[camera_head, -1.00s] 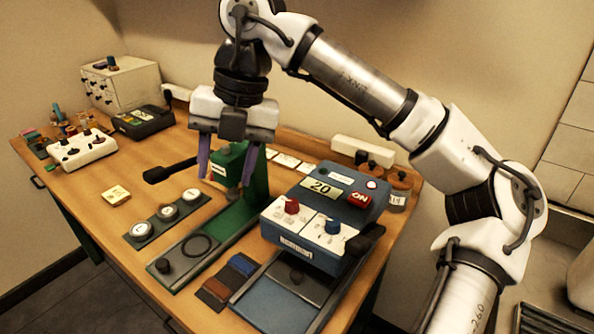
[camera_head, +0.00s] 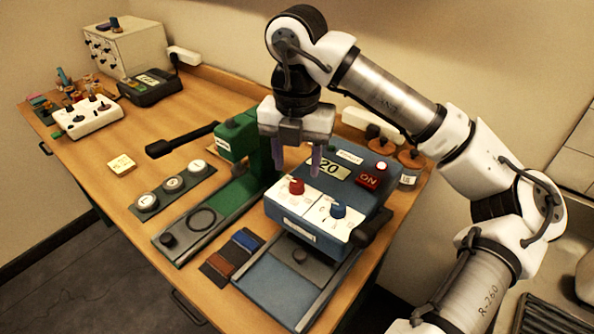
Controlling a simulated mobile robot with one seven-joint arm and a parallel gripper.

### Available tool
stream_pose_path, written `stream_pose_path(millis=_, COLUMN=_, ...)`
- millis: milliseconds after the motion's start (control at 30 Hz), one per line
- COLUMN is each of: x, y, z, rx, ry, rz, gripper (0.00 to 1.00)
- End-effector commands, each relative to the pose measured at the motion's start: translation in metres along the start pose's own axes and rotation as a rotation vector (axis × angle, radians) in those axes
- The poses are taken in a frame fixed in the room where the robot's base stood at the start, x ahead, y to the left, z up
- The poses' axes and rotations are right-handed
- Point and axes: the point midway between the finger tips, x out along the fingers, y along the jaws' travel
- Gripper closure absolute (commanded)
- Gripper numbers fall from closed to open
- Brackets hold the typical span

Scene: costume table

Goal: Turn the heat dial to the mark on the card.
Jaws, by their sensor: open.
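The blue press machine (camera_head: 360,198) stands at the right of the table. Its white front panel has a red dial (camera_head: 296,186) on the left and a blue dial (camera_head: 337,210) on the right. Which one is the heat dial I cannot tell from the labels, which are too small to read. My gripper (camera_head: 297,170) is open and empty, fingers pointing down, above and slightly behind the red dial, apart from it. A small yellow card (camera_head: 121,164) lies on the table at the left; its marking is too small to read.
The display (camera_head: 328,169) reads 20, beside a red ON button (camera_head: 371,176). A green press (camera_head: 237,140) with a black lever stands close on the left. Brown jars (camera_head: 411,158) stand behind at the right. The table's left middle is fairly clear.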

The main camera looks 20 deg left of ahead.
Motion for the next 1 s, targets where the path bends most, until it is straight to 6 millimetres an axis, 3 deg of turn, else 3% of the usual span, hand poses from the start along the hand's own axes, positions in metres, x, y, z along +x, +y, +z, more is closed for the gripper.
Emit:
stream_pose_path(millis=300, x=0.038, y=0.0, z=0.0, rx=0.001, ry=0.002, rz=0.0, gripper=0.52)
stream_pose_path(millis=667, x=0.043, y=0.0, z=0.0, rx=0.001, ry=0.0, rz=0.001, gripper=0.52)
stream_pose_path(millis=1000, x=0.043, y=0.0, z=0.0, rx=0.0, ry=0.0, rz=0.0, gripper=0.97)
